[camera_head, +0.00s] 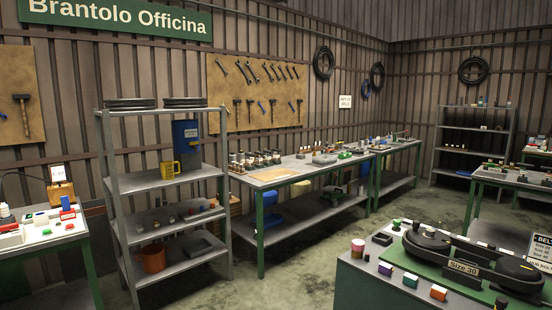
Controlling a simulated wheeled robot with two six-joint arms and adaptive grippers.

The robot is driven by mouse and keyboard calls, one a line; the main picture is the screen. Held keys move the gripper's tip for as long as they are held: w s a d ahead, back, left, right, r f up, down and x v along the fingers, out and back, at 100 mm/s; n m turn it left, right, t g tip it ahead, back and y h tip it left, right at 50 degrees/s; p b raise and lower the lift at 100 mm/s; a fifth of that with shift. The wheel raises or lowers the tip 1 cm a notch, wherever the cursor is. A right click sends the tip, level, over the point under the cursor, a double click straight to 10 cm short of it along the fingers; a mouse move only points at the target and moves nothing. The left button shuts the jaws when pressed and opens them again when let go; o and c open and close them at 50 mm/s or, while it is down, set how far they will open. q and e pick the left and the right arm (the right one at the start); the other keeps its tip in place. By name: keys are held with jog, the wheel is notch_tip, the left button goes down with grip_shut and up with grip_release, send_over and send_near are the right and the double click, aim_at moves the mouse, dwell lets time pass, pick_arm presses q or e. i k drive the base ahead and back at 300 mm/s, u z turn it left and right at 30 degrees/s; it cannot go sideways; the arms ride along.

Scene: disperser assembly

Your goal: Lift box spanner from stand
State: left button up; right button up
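No gripper of mine is in view. I cannot single out a box spanner or its stand at this distance. A long green-legged workbench (272,176) runs along the back wall and carries a row of several small upright parts (255,160) at its left end. These parts are too small to tell apart. Wrenches (250,72) and other hand tools hang on a brown wall board (228,88) above that bench.
A table (20,254) is at the left edge. A "Size 30" belt station (455,262) fills the front right. Bare floor (300,280) lies between.

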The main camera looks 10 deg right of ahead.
aim_at(276, 156)
jog(key=z, duration=0.2)
jog(key=i, duration=4.4)
jog(key=z, duration=1.85)
jog(key=i, duration=2.8)
jog(key=u, duration=1.8)
